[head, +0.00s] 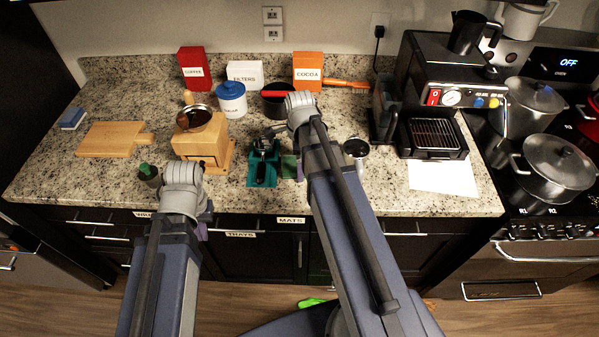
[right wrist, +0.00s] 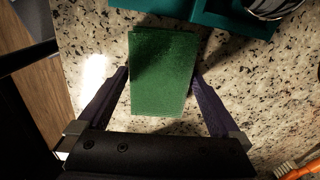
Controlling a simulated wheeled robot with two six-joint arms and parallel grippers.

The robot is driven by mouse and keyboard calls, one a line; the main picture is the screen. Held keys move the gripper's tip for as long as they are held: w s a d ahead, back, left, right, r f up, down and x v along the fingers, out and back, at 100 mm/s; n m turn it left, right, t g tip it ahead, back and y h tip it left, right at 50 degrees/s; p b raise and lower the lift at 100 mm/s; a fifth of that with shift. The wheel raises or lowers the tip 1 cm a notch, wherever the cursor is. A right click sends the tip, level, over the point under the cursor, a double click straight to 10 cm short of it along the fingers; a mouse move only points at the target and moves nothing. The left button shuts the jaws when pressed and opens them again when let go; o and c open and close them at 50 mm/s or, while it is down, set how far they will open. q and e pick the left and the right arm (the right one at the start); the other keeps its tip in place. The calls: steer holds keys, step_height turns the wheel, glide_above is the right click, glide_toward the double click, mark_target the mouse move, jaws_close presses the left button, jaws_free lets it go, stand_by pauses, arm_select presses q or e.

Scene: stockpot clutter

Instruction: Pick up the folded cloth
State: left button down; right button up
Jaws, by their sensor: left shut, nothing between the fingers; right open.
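A green folded cloth (right wrist: 163,75) lies flat on the speckled counter in the right wrist view. A small part of this cloth (head: 287,166) shows in the head view, beside my right arm. My right gripper (right wrist: 160,76) is open, with one purple finger on each side of the cloth. The left finger ends close to the cloth's left edge, and the right finger overlaps its right edge in the picture; I cannot tell if they touch it. My left gripper (head: 202,231) is shut and empty at the counter's front edge, mostly hidden by its wrist.
A teal tray (head: 264,170) with a dark tool sits just left of the cloth. A wooden grinder (head: 203,146) stands farther left. A coffee machine (head: 447,82) and stove pots (head: 552,165) are at right. A brush (right wrist: 299,168) shows at the right wrist view's corner.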

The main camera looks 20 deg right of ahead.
steer(key=shift+f, duration=0.1)
steer(key=c, duration=1.1)
step_height(320, 180, up, 10)
steer(key=p, duration=1)
steer(key=o, duration=0.8)
steer(key=c, duration=0.6)
steer(key=shift+f, duration=0.1)
